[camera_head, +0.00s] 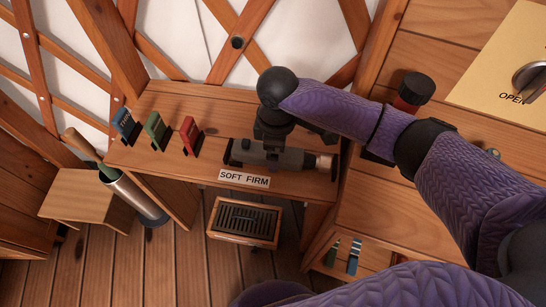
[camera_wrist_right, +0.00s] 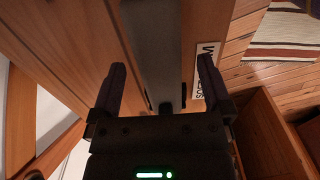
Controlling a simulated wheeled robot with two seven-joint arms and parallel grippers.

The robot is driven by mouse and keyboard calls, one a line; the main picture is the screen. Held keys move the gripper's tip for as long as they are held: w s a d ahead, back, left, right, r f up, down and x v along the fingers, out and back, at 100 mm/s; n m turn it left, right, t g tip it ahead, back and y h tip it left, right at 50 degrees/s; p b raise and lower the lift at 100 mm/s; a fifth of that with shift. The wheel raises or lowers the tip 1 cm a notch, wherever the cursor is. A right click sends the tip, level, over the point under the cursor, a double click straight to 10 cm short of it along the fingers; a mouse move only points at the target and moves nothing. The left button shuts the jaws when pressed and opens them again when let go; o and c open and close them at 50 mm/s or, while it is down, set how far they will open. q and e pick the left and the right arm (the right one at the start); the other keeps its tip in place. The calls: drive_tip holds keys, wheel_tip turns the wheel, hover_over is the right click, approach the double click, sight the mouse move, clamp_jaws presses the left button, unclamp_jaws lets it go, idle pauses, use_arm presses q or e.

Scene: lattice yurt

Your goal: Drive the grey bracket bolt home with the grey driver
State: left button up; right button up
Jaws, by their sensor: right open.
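The grey driver (camera_head: 285,158) lies on its side on the wooden shelf, with a copper-coloured collar at its right end. My right gripper (camera_head: 268,140) points down over the driver's body and partly hides it. In the right wrist view, the fingers of my right gripper (camera_wrist_right: 161,65) are spread apart, with the grey driver (camera_wrist_right: 155,45) showing between them. I cannot tell how deep the fingers reach around it. I cannot make out the grey bracket bolt for sure. My left gripper is not in view.
A "SOFT FIRM" label (camera_head: 244,178) is on the shelf's front edge. Blue, green and red clips (camera_head: 192,136) stand left of the driver. A black-and-red knob (camera_head: 412,92) stands on the right-hand bench, near my forearm. A slatted tray (camera_head: 243,222) lies below.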

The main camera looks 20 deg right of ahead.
wheel_tip(320, 180, down, 2)
drive_tip(key=shift+f, duration=0.15)
drive_tip(key=shift+r, duration=0.25)
clamp_jaws()
